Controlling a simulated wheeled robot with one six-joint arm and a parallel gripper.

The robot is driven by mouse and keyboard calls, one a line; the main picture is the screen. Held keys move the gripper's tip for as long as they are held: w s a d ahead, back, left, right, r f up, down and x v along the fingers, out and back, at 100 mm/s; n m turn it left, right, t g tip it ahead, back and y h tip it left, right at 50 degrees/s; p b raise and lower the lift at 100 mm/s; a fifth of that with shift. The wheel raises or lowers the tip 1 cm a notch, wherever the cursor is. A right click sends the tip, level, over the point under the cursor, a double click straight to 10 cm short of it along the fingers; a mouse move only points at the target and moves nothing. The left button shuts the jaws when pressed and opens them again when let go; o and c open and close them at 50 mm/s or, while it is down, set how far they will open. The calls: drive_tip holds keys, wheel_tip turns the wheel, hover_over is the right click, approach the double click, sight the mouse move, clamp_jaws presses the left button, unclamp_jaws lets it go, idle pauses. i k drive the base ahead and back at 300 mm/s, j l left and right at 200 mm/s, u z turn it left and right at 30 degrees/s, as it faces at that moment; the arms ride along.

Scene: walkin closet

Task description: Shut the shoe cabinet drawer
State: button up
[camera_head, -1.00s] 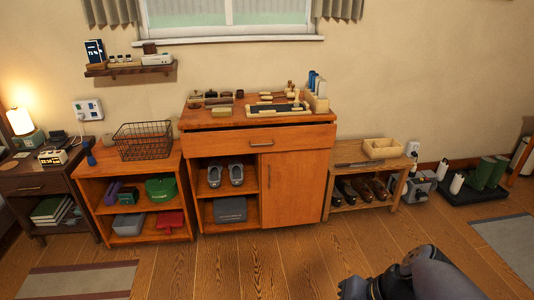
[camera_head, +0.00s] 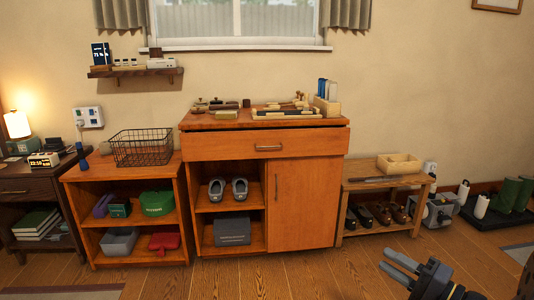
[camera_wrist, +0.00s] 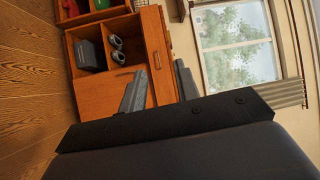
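The shoe cabinet (camera_head: 305,205) is orange-brown wood and stands under the window. Its wide top drawer (camera_head: 220,147) has a metal bar handle (camera_head: 268,148) and sticks out a little past the cabinet body, so it is partly open. The drawer also shows sideways in the wrist view (camera_wrist: 155,40). My gripper (camera_head: 393,265) is at the lower right of the head view, in front of the cabinet and apart from it. Its two grey fingers are spread with nothing between them, as the wrist view (camera_wrist: 160,88) also shows.
An open shelf with a wire basket (camera_head: 142,147) stands left of the cabinet. A low shoe bench (camera_head: 385,182) stands to the right. Small items and bottles (camera_head: 326,90) sit on the cabinet top. The wooden floor in front is clear.

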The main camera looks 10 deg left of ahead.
sight(243, 144)
drive_tip(key=i+j+u, duration=0.1)
drive_tip(key=i+u, duration=0.35)
drive_tip(key=i, duration=1.7)
